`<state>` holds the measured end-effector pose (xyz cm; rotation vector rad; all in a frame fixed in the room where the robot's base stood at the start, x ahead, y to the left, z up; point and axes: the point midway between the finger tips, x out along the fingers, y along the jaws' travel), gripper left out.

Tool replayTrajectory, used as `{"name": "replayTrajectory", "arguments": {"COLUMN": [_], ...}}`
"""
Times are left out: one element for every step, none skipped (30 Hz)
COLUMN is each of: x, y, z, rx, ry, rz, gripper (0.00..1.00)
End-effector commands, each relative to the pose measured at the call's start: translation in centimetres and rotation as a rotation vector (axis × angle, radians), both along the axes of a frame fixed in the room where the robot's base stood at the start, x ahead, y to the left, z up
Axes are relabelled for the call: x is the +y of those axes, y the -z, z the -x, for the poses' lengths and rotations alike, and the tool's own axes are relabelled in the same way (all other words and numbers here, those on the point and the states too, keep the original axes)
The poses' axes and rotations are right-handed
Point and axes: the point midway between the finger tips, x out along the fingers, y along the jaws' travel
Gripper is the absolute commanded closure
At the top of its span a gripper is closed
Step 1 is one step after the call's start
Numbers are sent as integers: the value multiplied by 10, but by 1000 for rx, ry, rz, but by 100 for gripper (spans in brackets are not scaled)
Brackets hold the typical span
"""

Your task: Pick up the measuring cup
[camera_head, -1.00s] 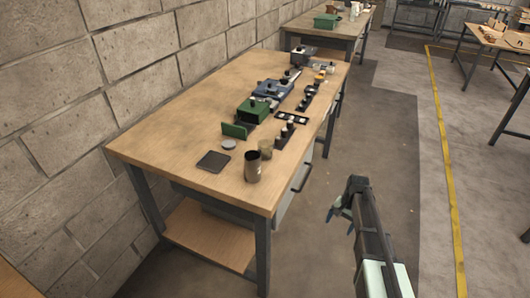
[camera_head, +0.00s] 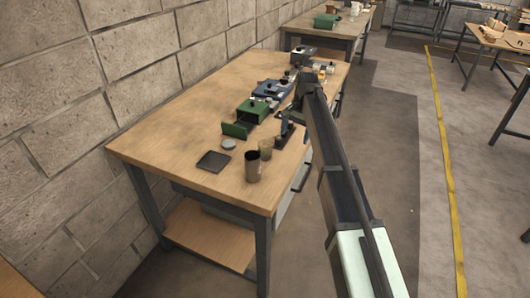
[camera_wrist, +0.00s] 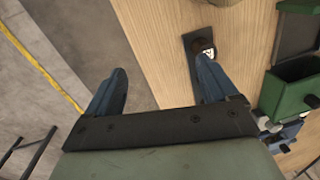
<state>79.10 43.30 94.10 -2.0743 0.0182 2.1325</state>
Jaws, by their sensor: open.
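Two cup-like vessels stand upright near the front right edge of the workbench: a dark grey-brown cylinder (camera_head: 252,166) and, just behind it, a smaller translucent brownish cup (camera_head: 265,149). I cannot tell for sure which is the measuring cup; no markings or handle are readable. My gripper (camera_head: 287,126) is over the bench's right edge, behind both vessels, apart from them. In the wrist view my gripper (camera_wrist: 160,78) has its blue fingers wide apart with nothing between them. A rounded brownish thing is cut off at the top of that view (camera_wrist: 226,2).
The wooden workbench (camera_head: 185,115) stands against a block wall. A green box (camera_head: 254,109) with an open drawer, a blue device (camera_head: 272,90), a grey disc (camera_head: 229,144) and a black square tray (camera_head: 213,161) lie on it. A black strip (camera_wrist: 196,62) with a knob lies near one finger. The bench's left part is clear.

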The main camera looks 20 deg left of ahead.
Motion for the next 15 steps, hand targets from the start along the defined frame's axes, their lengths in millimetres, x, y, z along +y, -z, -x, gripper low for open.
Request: {"name": "replayTrajectory", "arguments": {"x": [22, 32, 43, 52, 59, 68, 73, 78, 84, 87, 89, 92, 93, 94, 94], "y": [-16, -25, -35, -42, -49, -58, -63, -67, -72, -76, -79, -81, -82, -82, -82], "z": [10, 16, 24, 30, 36, 43, 47, 51, 56, 59, 61, 64, 65, 66, 67], "rx": [-6, -9, -12, -14, -16, -19, -21, -21, -23, -25, -26, -27, -27, -28, -28], "ry": [-29, -42, -58, -69, -79, -91, -98, -104, -111, -116, -119, -122, -124, -125, -126], "rz": [18, 29, 43, 53, 62, 72, 80, 87, 93, 97, 101, 105, 108, 109, 111], "gripper": [13, 13, 13, 13, 13, 13, 13, 13, 13, 13, 13, 13, 13, 13, 13]}}
